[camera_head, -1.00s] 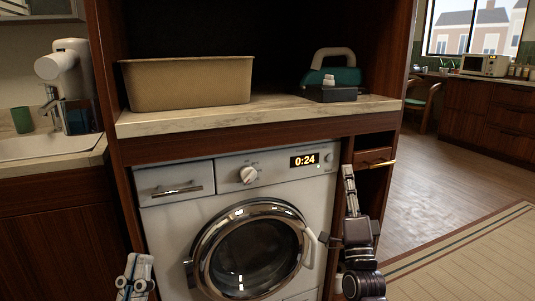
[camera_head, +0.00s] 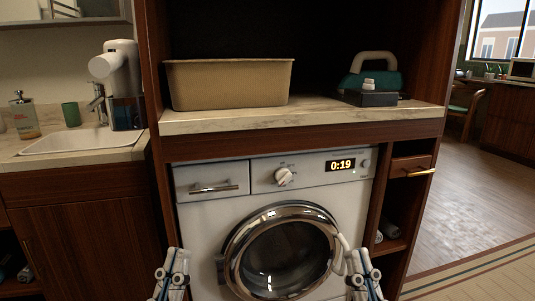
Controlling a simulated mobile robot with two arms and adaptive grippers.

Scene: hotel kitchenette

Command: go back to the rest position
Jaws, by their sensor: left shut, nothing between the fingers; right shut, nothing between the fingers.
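My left gripper (camera_head: 173,268) is at the bottom of the view, in front of the lower left of the washing machine (camera_head: 206,235). It is shut and empty. My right gripper (camera_head: 361,268) is at the bottom right, shut and empty, close to the white door handle (camera_head: 342,254) in the picture; I cannot tell whether they touch. The washer's round door (camera_head: 282,254) looks closed, and its display (camera_head: 340,166) reads 0:19.
A tan bin (camera_head: 228,84) and a teal-and-black case (camera_head: 372,84) stand on the marble shelf (camera_head: 300,115). A sink (camera_head: 80,142) is at the left. A small drawer (camera_head: 411,168) is right of the washer. Open wooden floor (camera_head: 465,205) lies at the right.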

